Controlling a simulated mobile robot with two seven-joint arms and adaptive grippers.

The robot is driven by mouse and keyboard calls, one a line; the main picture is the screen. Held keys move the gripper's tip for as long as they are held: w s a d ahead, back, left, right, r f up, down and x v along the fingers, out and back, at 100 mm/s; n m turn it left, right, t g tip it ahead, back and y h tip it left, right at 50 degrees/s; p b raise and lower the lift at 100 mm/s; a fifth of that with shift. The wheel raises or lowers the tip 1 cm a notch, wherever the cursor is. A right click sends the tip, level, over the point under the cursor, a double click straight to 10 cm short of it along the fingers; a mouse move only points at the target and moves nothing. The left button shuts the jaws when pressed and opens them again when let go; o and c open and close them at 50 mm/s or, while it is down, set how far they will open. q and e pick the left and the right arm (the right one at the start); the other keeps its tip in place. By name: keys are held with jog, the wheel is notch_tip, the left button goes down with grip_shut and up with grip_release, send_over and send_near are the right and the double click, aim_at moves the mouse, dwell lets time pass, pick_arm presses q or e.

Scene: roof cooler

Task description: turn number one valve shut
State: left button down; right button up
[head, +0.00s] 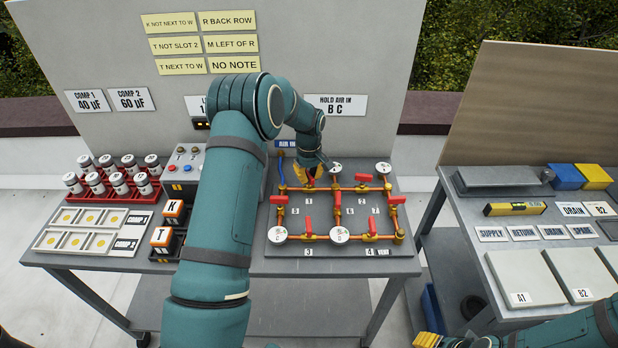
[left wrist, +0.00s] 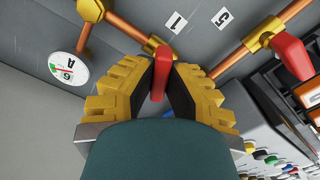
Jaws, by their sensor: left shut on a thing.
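The number one valve is on the top pipe of the copper pipe board (head: 262,252), above the "1" label (head: 309,201). Its red lever (left wrist: 161,82) stands between the yellow fingers of my left gripper (left wrist: 160,85) in the left wrist view, with its brass body (left wrist: 160,48) just beyond. My left gripper, also in the head view (head: 309,178), is shut on this lever. The fingers hide much of the valve in the head view, and I cannot tell the lever's exact angle to the pipe. My right gripper (head: 427,340) is at the bottom edge, mostly cut off.
Other red levers sit close by, such as those near the left pipe (head: 279,200) and centre pipe (head: 337,199). Round gauges stand at the pipe corners, including gauge A (left wrist: 68,68). A second bench (head: 480,212) stands right.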

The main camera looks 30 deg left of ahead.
aim_at(309, 175)
pick_arm(q)
jog(key=m+b, duration=0.1)
jog(key=m, duration=0.3)
jog(key=shift+s+f+m, duration=0.1)
jog(key=shift+f+m, duration=0.05)
jog(key=shift+m, duration=0.25)
dwell(0.4)
jog(key=c, duration=1)
grip_release()
jog(key=shift+r, duration=0.45)
notch_tip(309, 175, up, 11)
jog(key=shift+r, duration=0.15)
